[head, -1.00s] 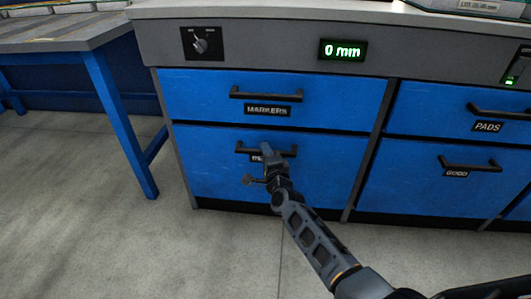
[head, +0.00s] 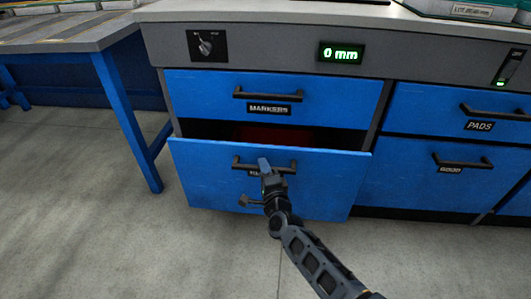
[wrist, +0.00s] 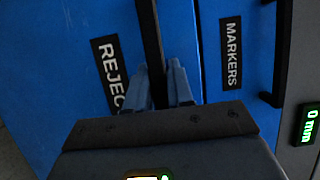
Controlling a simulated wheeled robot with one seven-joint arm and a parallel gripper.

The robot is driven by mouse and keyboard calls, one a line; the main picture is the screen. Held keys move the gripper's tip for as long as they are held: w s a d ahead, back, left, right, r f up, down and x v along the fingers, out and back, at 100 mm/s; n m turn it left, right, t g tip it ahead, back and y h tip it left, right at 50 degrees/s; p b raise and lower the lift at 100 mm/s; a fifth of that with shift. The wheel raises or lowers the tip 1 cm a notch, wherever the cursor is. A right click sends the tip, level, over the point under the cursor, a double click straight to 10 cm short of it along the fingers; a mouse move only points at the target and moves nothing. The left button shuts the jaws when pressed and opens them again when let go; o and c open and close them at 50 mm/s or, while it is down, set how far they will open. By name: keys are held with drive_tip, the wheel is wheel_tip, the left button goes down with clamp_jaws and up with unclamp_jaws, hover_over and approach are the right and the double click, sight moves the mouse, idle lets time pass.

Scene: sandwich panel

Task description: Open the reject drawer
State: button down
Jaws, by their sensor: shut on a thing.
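The reject drawer (head: 215,185) is the lower left blue drawer, and it stands partly pulled out, with a dark gap along its top edge. Something red (head: 268,134) shows inside it. Its black bar handle (head: 243,163) runs across the upper front. My gripper (head: 265,165) is shut on this handle near its middle. In the wrist view the two fingers (wrist: 158,85) sit on either side of the black handle bar, beside the label reading "REJEC" (wrist: 107,72). In the head view my gripper hides most of that label.
The markers drawer (head: 200,95) above is shut. The pads drawer (head: 425,105) and good drawer (head: 395,175) to the right are shut. A table with blue legs (head: 130,120) stands at the left. The floor (head: 90,230) in front is clear. A display (head: 341,53) reads 0 mm.

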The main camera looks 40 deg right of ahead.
drive_tip(key=s+a+p, duration=0.2)
drive_tip(key=s+a, duration=0.7)
drive_tip(key=a, duration=0.2)
drive_tip(key=s+a+p, duration=0.3)
drive_tip(key=s+a, duration=0.5)
drive_tip(key=a, duration=0.3)
drive_tip(key=shift+s+a+p, duration=0.35)
drive_tip(key=shift+s+a, duration=0.05)
drive_tip(key=c, duration=1.1)
unclamp_jaws()
drive_tip(key=shift+v, duration=3.85)
